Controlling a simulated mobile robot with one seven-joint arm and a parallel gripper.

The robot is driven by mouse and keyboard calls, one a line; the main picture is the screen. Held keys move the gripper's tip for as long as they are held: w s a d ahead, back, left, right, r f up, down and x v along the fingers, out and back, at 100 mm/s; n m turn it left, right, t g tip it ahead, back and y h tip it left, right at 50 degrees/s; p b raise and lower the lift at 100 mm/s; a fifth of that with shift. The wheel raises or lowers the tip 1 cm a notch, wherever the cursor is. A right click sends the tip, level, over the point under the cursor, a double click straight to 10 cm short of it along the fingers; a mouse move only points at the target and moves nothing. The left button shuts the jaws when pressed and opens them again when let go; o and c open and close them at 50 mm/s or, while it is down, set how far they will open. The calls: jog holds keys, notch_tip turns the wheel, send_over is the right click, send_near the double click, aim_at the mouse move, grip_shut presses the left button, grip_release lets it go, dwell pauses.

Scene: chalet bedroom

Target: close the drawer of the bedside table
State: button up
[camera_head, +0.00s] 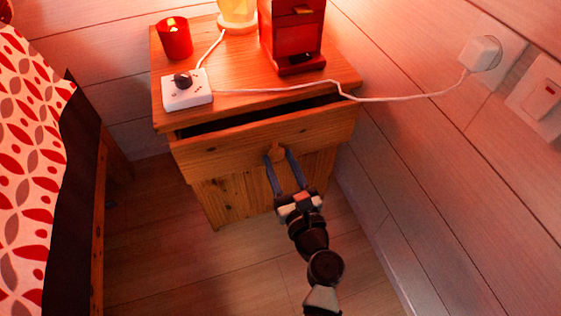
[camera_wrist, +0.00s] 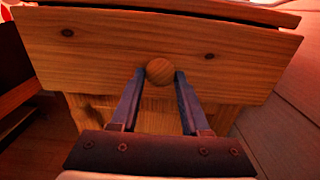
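The wooden bedside table (camera_head: 231,86) stands in the corner by the wall. Its drawer (camera_head: 230,152) is partly open, with a dark gap between its front and the tabletop. The drawer front fills much of the wrist view (camera_wrist: 110,45). A round wooden knob (camera_wrist: 160,72) sits in the middle of the front. My gripper (camera_wrist: 160,80) has its two blue fingers apart, one on each side of the knob. Narrow gaps seem to show between fingertips and knob. In the head view my gripper (camera_head: 278,158) reaches the knob from the front.
On the tabletop stand a red candle cup (camera_head: 174,40), a lamp base (camera_head: 238,14), a red box-like device (camera_head: 292,36) and a white power strip (camera_head: 187,92). A white cord (camera_head: 400,98) runs to a wall socket (camera_head: 482,53). A bed (camera_head: 32,150) stands at left.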

grip_shut()
dwell(1.0)
